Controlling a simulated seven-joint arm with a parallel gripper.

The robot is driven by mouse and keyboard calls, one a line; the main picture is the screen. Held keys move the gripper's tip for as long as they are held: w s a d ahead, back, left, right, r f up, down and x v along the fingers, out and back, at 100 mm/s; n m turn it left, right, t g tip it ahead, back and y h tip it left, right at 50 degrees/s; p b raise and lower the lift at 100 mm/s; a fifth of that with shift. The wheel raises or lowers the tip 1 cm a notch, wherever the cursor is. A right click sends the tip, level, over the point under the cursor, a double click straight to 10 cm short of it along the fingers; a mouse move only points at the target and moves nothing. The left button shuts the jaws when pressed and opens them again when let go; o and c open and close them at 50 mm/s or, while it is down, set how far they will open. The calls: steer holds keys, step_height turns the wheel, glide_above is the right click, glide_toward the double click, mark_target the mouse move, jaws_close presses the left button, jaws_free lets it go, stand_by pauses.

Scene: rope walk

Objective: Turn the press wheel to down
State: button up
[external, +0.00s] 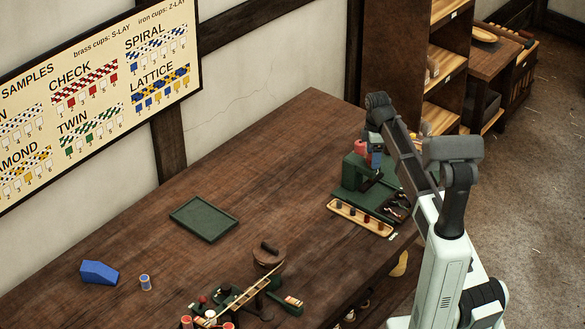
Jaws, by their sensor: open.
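A dark green press (352,176) stands on a green base at the right end of the workbench. A small red-pink part (361,146) shows at its top, just left of my gripper; it may be part of the press wheel, but I cannot tell. My gripper (375,164) points down at the top of the press, close to this part. It is open. My arm covers the right side of the press. Whether the fingers touch the wheel, and how the wheel is turned, cannot be made out.
A wooden tray (335,207) with several small pieces lies in front of the press, beside a dark holder (397,206). A flat green tray (181,221), a blue block (98,272) and a spool (145,282) lie further left. The bench middle (270,170) is clear.

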steer(key=c, duration=1)
steer(key=shift+c, duration=0.2)
